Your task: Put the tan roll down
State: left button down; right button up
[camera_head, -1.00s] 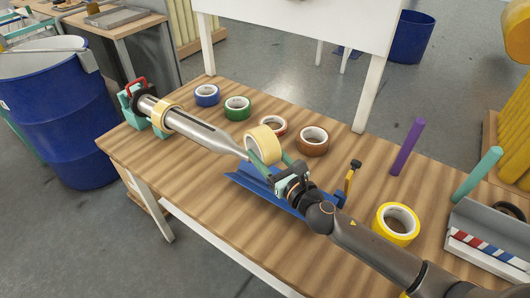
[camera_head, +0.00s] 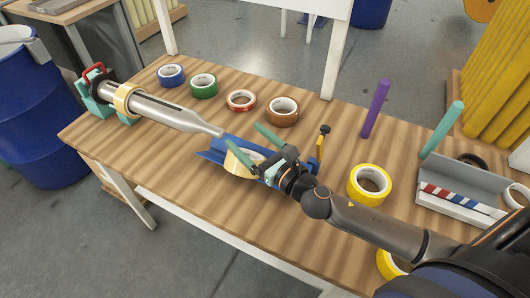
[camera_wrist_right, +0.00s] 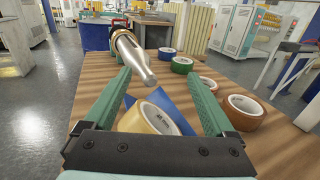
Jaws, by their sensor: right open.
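The tan roll (camera_head: 236,167) lies in the blue trough (camera_head: 209,156) on the table, below the narrow tip of the metal spindle (camera_head: 180,116). In the right wrist view the roll (camera_wrist_right: 143,121) sits low between the two green fingers. My right gripper (camera_head: 232,132) is open, with its fingers apart above the roll. The fingers and wrist hide part of the roll and trough. Another tan ring (camera_head: 122,99) is around the spindle near its base. My left gripper is not in view.
Blue (camera_head: 171,75), green (camera_head: 203,86), red-and-white (camera_head: 241,100) and brown (camera_head: 283,111) rolls lie along the back of the table. A yellow roll (camera_head: 368,185), a purple peg (camera_head: 375,108) and a teal peg (camera_head: 442,130) are to the right. The table's front left is clear.

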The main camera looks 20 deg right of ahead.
jog(key=b+v, duration=0.1)
jog(key=v, duration=0.5)
jog(key=shift+s, duration=0.2)
jog(key=shift+r, duration=0.1)
